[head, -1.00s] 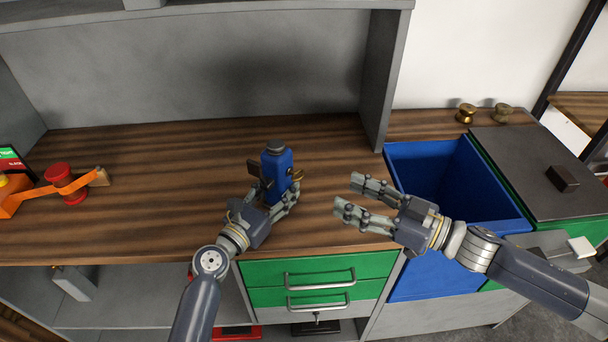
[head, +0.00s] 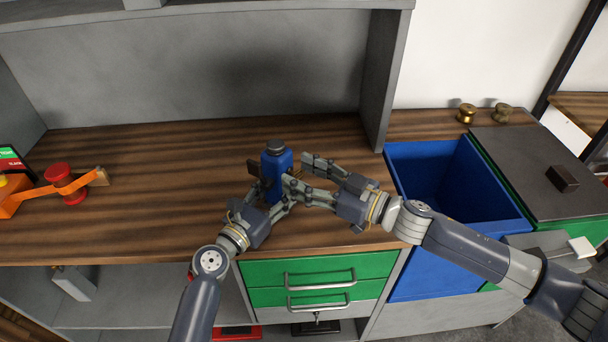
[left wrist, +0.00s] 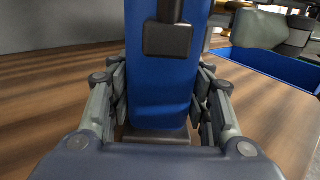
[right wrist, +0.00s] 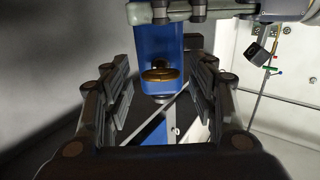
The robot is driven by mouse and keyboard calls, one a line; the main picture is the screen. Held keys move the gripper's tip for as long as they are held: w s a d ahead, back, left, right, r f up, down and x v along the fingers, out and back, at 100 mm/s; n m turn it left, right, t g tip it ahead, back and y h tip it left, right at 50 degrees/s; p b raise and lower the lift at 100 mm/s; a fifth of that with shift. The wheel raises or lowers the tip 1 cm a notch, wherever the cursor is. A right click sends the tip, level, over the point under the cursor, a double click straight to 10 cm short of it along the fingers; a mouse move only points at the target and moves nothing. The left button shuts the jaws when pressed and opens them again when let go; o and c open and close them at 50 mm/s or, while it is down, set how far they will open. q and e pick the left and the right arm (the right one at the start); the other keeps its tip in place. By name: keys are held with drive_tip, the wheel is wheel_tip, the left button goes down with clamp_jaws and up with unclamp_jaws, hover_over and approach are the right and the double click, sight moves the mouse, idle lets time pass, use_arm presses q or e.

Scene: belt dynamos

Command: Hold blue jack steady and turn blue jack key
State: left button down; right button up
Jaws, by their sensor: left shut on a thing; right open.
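The blue jack (head: 277,162) stands upright on the wooden worktop. My left gripper (head: 275,196) is shut on its lower body from the front. In the left wrist view the fingers press both sides of the blue body (left wrist: 160,95), below a dark block (left wrist: 167,38) on its face. My right gripper (head: 299,172) is open at the jack's right side. In the right wrist view the brass key (right wrist: 162,75) on the jack lies ahead between the open fingers, not gripped. In the head view the right fingers mostly hide the key.
An open blue bin (head: 398,158) is sunk at the right of the worktop (head: 150,190), beside a dark lid (head: 520,150). Brass knobs (head: 466,113) stand behind. An orange and red device (head: 62,183) is at the left. A grey panel (head: 200,70) rises behind.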

drive_tip(key=c, duration=1.1)
drive_tip(key=shift+o, duration=0.2)
drive_tip(key=shift+n, duration=0.4)
drive_tip(key=n, duration=0.3)
drive_tip(key=shift+n, duration=0.3)
drive_tip(key=n, duration=0.4)
drive_tip(key=shift+n, duration=0.3)
drive_tip(key=n, duration=0.4)
drive_tip(key=shift+f, duration=0.15)
drive_tip(key=n, duration=0.4)
drive_tip(key=shift+n, duration=0.6)
